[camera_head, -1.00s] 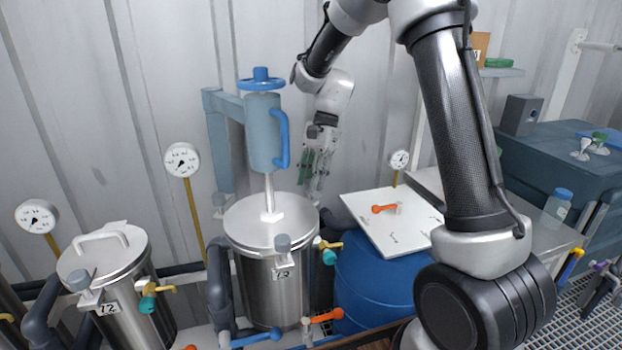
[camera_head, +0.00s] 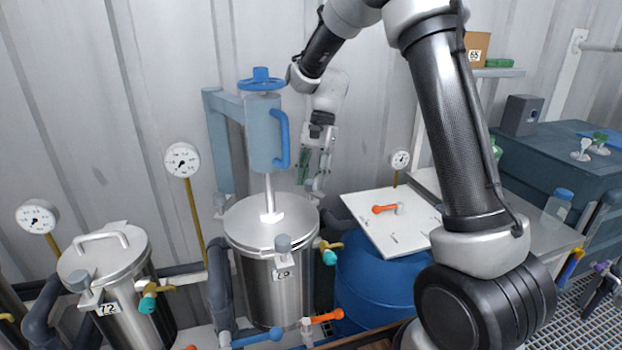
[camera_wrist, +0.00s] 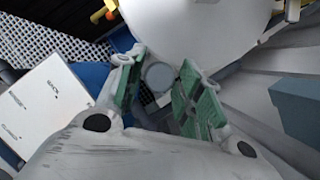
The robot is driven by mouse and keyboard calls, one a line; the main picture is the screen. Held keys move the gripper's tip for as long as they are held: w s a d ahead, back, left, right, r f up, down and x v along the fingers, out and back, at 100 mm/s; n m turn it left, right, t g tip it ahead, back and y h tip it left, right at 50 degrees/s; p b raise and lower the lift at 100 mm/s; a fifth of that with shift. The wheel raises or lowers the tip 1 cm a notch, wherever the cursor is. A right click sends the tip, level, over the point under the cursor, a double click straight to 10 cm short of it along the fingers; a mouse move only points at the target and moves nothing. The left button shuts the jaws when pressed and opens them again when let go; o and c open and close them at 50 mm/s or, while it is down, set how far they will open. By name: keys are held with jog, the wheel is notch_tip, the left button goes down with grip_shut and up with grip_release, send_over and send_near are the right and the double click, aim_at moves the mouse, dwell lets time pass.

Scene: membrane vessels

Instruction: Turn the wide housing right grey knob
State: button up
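The wide steel housing (camera_head: 275,285) stands in the middle of the head view, with a round lid (camera_head: 245,222) under a blue-grey lift. Its right grey knob (camera_wrist: 160,76) shows in the wrist view as a round grey disc beside the pale lid (camera_wrist: 195,30). My gripper (camera_head: 312,186) points down at the right rear edge of the lid and largely hides that knob in the head view. In the wrist view the green-padded fingers (camera_wrist: 161,62) are apart, with the knob between them in the picture. I cannot tell whether either finger touches it.
The lift's blue handle (camera_head: 282,138) rises left of my gripper. A front grey knob (camera_head: 283,243) is on the same housing. A blue drum (camera_head: 375,280) with a white board (camera_head: 395,225) and orange lever stands to the right. A smaller lidded vessel (camera_head: 105,260) stands left.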

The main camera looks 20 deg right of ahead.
jog(key=shift+o, duration=0.5)
jog(key=v, duration=1.2)
